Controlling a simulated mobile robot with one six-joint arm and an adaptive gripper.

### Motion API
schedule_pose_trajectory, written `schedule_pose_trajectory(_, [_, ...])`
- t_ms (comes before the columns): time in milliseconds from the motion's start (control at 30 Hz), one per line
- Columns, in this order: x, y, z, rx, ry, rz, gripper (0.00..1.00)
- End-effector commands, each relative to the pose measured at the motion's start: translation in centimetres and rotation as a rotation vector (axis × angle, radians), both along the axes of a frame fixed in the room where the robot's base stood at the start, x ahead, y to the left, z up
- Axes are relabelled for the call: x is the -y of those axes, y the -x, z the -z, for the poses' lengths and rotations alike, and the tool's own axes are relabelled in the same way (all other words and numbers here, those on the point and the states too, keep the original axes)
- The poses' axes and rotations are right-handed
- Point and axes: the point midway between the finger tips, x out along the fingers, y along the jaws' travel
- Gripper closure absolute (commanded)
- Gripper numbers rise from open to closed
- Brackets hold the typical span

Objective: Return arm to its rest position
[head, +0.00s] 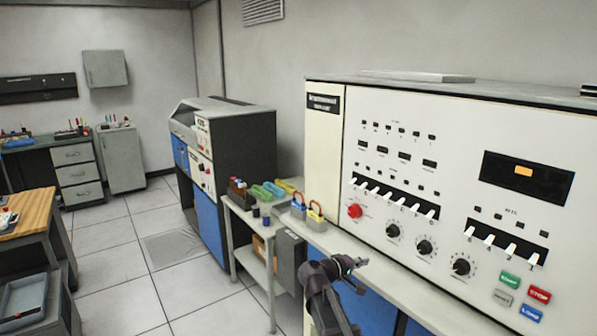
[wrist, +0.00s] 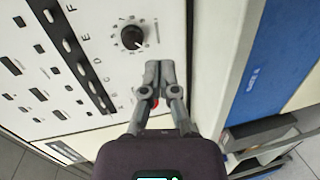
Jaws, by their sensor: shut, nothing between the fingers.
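My gripper (head: 357,264) shows at the lower middle of the head view, in front of the big console's lower left part. In the wrist view my gripper (wrist: 156,80) has its two fingers together, with nothing between them. The fingertips are near a black rotary knob (wrist: 132,37) on the white panel. A red button (wrist: 155,103) is partly hidden behind the fingers. The console (head: 420,180) fills the right of the head view, with white switches, black knobs and a red button (head: 354,211).
A narrow ledge (head: 400,272) juts out below the panel. A small side table (head: 243,215) with colored trays and two padlock-like items (head: 316,215) stands left of the console. A blue-grey machine (head: 207,180) is behind it. Open tiled floor (head: 120,290) lies left.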

Motion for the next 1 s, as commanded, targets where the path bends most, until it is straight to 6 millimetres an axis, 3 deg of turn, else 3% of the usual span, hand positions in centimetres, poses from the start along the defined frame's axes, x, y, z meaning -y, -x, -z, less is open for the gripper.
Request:
schedule_pose_trajectory(233, [2.2, 3.3, 3.3, -0.051, -0.186, 0.078, 1.00])
schedule_pose_trajectory(500, [3.6, 8.8, 8.5, -0.146, -0.502, 0.199, 1.00])
schedule_pose_trajectory(767, [2.8, 14.2, 12.5, -0.245, -0.812, 0.300, 1.00])
schedule_pose_trajectory(1000, [0.6, 18.9, 14.6, -0.342, -1.094, 0.372, 1.00])
